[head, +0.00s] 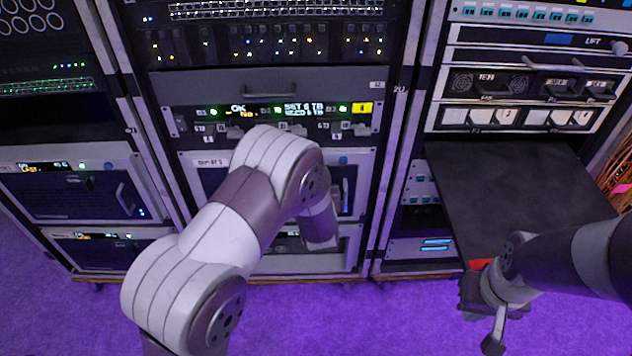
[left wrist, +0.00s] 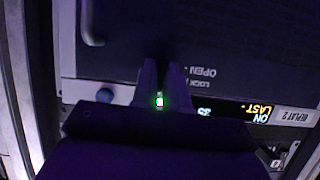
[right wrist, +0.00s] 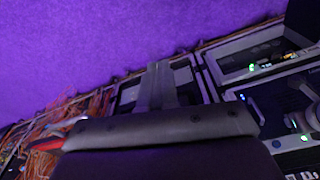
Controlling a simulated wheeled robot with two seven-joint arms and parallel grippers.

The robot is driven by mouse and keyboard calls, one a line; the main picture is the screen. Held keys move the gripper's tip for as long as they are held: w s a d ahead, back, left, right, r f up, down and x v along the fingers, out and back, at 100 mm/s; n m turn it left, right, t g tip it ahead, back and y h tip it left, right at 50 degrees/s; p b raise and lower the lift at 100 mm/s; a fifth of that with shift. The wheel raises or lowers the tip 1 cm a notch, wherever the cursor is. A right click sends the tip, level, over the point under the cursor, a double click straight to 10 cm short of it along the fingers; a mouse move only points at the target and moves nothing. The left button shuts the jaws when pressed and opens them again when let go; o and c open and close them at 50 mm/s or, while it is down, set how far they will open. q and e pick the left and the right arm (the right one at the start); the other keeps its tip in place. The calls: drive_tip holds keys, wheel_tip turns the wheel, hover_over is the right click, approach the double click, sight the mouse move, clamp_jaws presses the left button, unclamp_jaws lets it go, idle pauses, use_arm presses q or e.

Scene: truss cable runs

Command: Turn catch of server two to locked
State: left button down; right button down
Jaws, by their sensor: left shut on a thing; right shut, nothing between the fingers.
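The server two unit (head: 358,178) sits in the middle rack, mostly behind my left arm in the head view. The left wrist view shows its dark front (left wrist: 245,35) upside down, with a label that seems to read REPLAY 2 (left wrist: 295,114), a lit display and the words OPEN and LOCK. My left gripper (left wrist: 161,72) is shut at the front beside these words, on what seems to be the catch. The fingers hide the catch, so its angle cannot be told. My right gripper (head: 490,318) is shut and empty, low before the right rack; its fingers show in the right wrist view (right wrist: 157,85).
A black shelf (head: 510,190) juts from the right rack above my right gripper. Orange cables (right wrist: 60,115) hang beside that rack. A blue knob (left wrist: 105,95) and a handle (left wrist: 90,25) stand near my left fingers. The purple floor before the racks is clear.

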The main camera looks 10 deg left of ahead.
use_arm(q)
drive_tip(key=c, duration=1.2)
unclamp_jaws()
drive_tip(key=shift+c, duration=0.2)
drive_tip(key=p+v, duration=0.3)
drive_tip(key=v, duration=0.9)
drive_tip(key=shift+s, duration=0.3)
drive_tip(key=shift+d+r, duration=0.15)
